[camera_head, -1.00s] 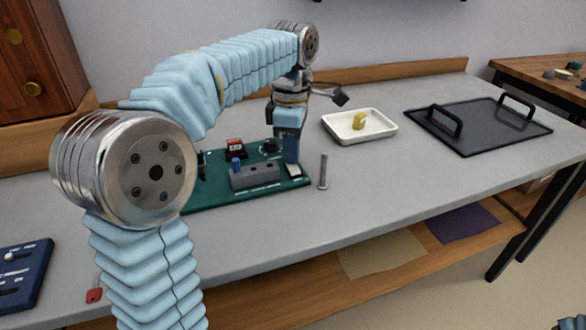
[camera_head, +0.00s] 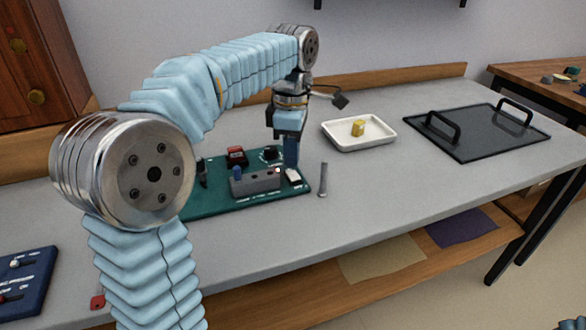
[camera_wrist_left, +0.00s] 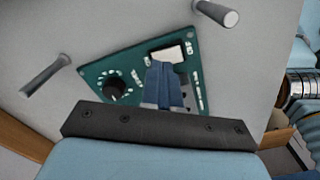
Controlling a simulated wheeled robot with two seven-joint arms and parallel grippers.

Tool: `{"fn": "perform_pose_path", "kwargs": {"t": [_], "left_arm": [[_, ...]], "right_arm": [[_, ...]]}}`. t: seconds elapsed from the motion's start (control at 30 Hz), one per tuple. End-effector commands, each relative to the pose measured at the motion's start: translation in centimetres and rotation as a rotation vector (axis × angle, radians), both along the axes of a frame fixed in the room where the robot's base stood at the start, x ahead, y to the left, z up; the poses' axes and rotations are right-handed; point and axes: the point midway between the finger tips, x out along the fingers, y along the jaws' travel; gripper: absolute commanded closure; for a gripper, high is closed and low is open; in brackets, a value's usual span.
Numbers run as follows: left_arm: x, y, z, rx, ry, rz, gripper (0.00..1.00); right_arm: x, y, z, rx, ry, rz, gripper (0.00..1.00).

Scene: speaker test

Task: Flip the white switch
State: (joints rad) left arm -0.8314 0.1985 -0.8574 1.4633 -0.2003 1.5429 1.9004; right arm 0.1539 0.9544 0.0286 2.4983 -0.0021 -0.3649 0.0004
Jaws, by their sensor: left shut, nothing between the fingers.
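The white switch (camera_head: 293,176) is a small white rocker at the right front corner of the green board (camera_head: 215,204). In the left wrist view the switch (camera_wrist_left: 168,53) lies just beyond my fingertips. My left gripper (camera_head: 291,168) points down at the board's right end. Its blue fingers (camera_wrist_left: 163,66) are together and empty, tips right at the switch's near edge. I cannot tell whether they touch it. The fingers partly cover the switch in the head view, and its tilt is unclear.
The board also carries a black knob (camera_wrist_left: 116,88), a grey block (camera_head: 255,182) and a red-and-black part (camera_head: 236,155). A grey peg (camera_head: 323,180) stands close right of the board. A white tray (camera_head: 345,147) with a yellow piece and a black handled tray (camera_head: 475,148) lie further right.

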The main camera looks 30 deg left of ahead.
Motion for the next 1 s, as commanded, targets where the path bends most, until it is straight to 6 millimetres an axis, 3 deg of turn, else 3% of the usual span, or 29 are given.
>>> {"fn": "perform_pose_path", "kwargs": {"t": [0.03, 0.27, 0.5, 1.0], "left_arm": [[0.0, 0.0, 1.0, 0.0, 0.0, 0.0, 1.0], [0.0, 0.1, 3.1, 0.0, 0.0, 0.001, 1.0], [0.0, 0.0, 4.8, 0.0, -0.001, 0.0, 1.0], [0.0, 0.0, 4.9, 0.0, 0.0, 0.0, 1.0]], "right_arm": [[0.0, 0.0, 1.0, 0.0, 0.0, 0.0, 0.55], [0.0, 0.0, 3.0, 0.0, 0.0, 0.0, 0.55], [0.0, 0.0, 3.4, 0.0, 0.0, 0.0, 0.55], [0.0, 0.0, 3.4, 0.0, 0.0, 0.0, 0.55]]}}
